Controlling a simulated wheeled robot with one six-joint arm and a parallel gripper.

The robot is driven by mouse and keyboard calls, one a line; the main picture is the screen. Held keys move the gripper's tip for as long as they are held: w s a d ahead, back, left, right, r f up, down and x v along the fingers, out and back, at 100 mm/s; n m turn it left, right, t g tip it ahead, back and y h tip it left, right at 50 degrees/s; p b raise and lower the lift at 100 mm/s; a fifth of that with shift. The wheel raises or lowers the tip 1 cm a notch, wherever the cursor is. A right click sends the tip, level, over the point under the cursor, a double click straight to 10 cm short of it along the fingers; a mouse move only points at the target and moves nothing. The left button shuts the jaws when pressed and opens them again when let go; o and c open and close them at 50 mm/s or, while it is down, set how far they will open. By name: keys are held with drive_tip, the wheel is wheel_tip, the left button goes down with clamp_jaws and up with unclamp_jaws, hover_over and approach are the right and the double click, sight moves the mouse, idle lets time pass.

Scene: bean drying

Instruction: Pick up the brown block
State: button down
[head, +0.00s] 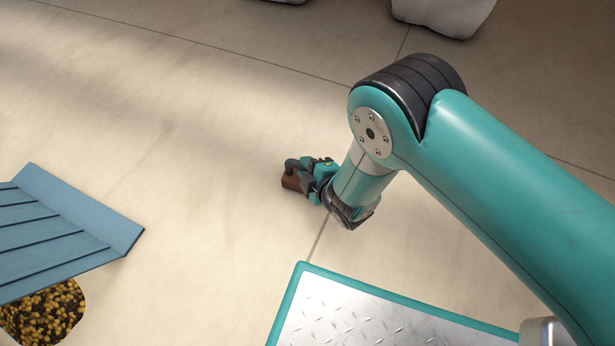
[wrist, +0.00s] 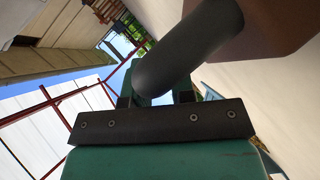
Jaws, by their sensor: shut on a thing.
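The brown block (head: 292,181) is a small dark-brown block with a dark grey rounded handle, near the middle of the head view. My gripper (head: 309,171) reaches it from the right and is shut on its handle. In the wrist view the brown block (wrist: 282,22) fills the top right corner, and its thick grey handle runs down between the jaws of my gripper (wrist: 157,92). The fingers partly hide the handle's lower end. I cannot tell whether the block touches the floor.
A blue slatted panel (head: 60,232) lies at the left, with a heap of yellow-brown beans (head: 42,312) at its lower edge. A pale sack (head: 445,14) stands at the top. The pale floor (head: 190,150) around the block is clear.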

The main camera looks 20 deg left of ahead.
drive_tip(key=shift+r, duration=0.2)
wheel_tip(320, 180, up, 20)
drive_tip(key=p, duration=1.2)
drive_tip(key=shift+f, duration=0.15)
